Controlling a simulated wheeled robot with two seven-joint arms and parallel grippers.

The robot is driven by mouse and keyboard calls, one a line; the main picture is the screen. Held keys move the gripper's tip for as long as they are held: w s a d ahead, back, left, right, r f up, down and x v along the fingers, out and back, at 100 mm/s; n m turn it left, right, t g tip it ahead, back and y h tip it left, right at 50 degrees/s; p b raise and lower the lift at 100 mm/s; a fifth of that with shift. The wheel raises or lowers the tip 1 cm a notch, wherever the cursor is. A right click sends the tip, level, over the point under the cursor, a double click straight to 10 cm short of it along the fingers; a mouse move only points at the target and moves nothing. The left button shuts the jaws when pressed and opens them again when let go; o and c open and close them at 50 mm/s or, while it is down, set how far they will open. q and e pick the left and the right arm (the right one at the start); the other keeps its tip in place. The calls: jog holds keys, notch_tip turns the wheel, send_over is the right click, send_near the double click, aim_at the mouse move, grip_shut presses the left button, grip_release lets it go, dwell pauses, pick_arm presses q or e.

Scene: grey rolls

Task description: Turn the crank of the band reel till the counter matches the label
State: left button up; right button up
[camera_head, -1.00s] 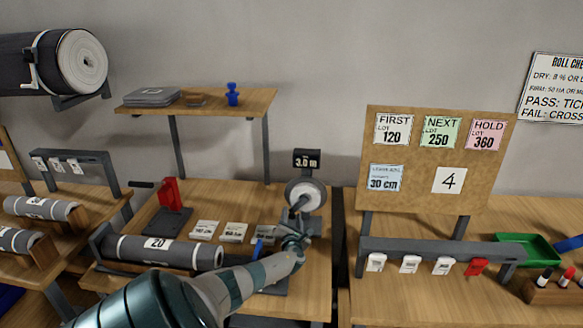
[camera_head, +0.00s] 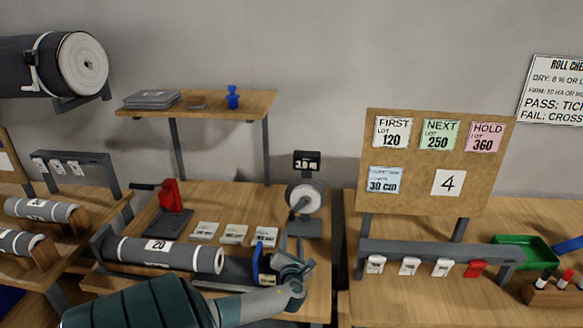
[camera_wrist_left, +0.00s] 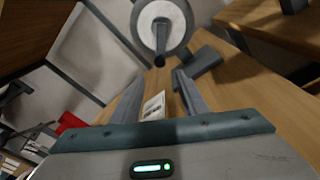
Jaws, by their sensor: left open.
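The band reel (camera_head: 308,197) is a white disc with a grey rim on a dark stand, standing on the middle bench. Its crank (camera_head: 299,205) is a grey arm on the disc's front. The counter (camera_head: 306,161) above the reel reads 3.0 m. A blue label (camera_head: 385,180) on the board reads 30 cm in its large line; its small line is too fine to read. My left gripper (camera_head: 290,246) is open and empty, in front of and below the reel, apart from the crank. In the left wrist view the reel (camera_wrist_left: 163,28) lies beyond the open fingers (camera_wrist_left: 184,92). My right gripper is not seen.
A grey roll marked 20 (camera_head: 158,253) lies left of my left gripper. Small white cards (camera_head: 234,234) lie behind it. A red clamp-like device (camera_head: 169,194) stands further left. A note board (camera_head: 440,208) stands to the right, with a green tray (camera_head: 527,252) beyond.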

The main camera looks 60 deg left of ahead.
pick_arm(q)
jog(key=v, duration=0.3)
jog(key=shift+a, duration=0.1)
jog(key=shift+s+d, duration=0.15)
jog(key=shift+d, duration=0.05)
dwell(0.6)
